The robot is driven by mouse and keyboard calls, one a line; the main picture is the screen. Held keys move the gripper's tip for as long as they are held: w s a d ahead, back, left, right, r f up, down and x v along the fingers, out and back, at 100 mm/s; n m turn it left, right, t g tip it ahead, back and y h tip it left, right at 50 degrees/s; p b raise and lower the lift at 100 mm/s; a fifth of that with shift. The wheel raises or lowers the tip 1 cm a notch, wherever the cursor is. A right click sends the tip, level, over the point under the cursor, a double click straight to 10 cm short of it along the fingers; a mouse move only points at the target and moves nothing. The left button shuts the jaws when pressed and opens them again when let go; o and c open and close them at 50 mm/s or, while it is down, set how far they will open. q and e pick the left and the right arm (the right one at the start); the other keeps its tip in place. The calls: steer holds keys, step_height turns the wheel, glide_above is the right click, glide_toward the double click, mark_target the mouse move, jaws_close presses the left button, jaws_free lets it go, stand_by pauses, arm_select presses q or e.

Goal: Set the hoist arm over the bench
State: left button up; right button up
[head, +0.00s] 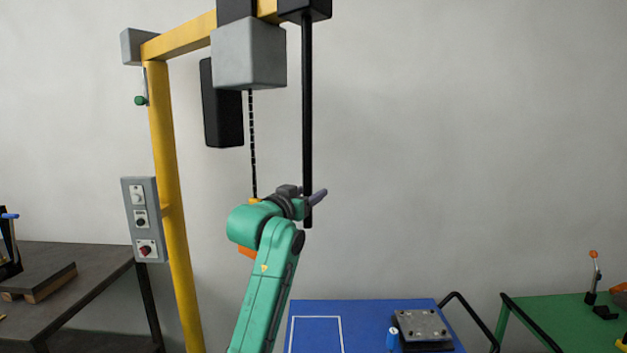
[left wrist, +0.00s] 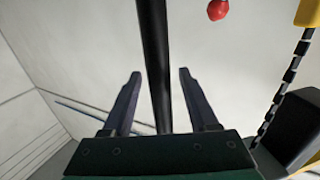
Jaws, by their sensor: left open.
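The hoist has a yellow post (head: 170,200) and a yellow arm (head: 180,38) reaching right. A grey block (head: 248,55) hangs on the arm, with a black chain (head: 252,140) below it. A black rod (head: 307,110) hangs down from the arm's right part. My left gripper (head: 318,197) is open at the rod's lower end. In the left wrist view the rod (left wrist: 154,50) passes between the two spread fingers, with gaps showing on both sides. The chain's lower end and hook area are partly hidden behind my left arm. My right gripper is out of view.
A dark grey bench (head: 85,258) stands at left. A blue-topped table or cart (head: 378,308) with a white outline and a metal plate (head: 422,325) stands at centre right. A green table (head: 560,312) is at right. A control box (head: 143,220) is on the post.

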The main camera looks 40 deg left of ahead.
arm_select(q)
steer(key=shift+w+a+r, duration=0.2)
steer(key=shift+w, duration=0.5)
steer(key=shift+w+f, duration=0.15)
steer(key=shift+w, duration=0.3)
jaws_close()
stand_by(0.5)
